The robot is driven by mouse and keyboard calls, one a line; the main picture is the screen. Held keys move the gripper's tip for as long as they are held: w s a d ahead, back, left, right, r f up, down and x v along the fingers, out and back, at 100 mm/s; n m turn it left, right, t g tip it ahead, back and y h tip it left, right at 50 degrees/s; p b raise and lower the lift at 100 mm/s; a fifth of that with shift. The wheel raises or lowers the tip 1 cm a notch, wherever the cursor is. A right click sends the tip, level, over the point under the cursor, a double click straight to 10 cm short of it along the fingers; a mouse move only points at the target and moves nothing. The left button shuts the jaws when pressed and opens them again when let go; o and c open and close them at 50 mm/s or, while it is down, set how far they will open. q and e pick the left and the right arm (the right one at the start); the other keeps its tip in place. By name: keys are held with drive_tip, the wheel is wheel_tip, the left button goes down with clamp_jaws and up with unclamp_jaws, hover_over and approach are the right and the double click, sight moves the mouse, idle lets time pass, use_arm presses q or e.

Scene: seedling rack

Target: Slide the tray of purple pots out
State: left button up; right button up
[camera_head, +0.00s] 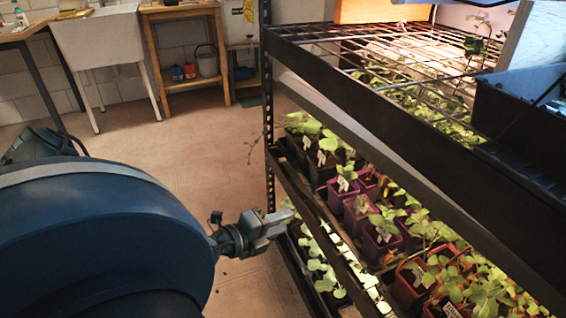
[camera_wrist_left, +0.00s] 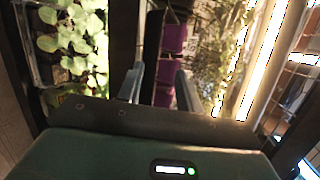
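Purple pots (camera_head: 357,212) with seedlings and white labels stand on the middle shelf of the rack in the head view. Their tray is mostly hidden behind the shelf's front rail and under the pots. My left gripper (camera_head: 268,226) is in front of the rack, just left of the shelf's front rail (camera_head: 318,212). In the left wrist view, its two fingers (camera_wrist_left: 158,84) are apart, with purple pots (camera_wrist_left: 170,70) showing beyond and between them. A dark upright strip, perhaps the tray's edge (camera_wrist_left: 151,50), shows there too. I see no contact with it. My right gripper is out of view.
Dark and reddish pots (camera_head: 411,283) share the middle shelf. Leafy seedlings (camera_head: 318,266) fill the lower shelf. The upper wire shelf (camera_head: 400,62) overhangs. The floor (camera_head: 200,150) left of the rack is clear, with a wooden stand (camera_head: 187,50) and white sink (camera_head: 103,40) behind.

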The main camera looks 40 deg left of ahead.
sight(322, 208)
use_arm(q)
drive_tip(key=b+x, duration=0.2)
drive_tip(key=x, duration=1.1)
drive_tip(key=shift+w, duration=0.15)
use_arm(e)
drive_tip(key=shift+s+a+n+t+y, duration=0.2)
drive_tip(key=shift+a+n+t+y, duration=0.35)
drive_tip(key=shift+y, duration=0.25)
use_arm(q)
drive_tip(key=shift+c, duration=0.5)
clamp_jaws()
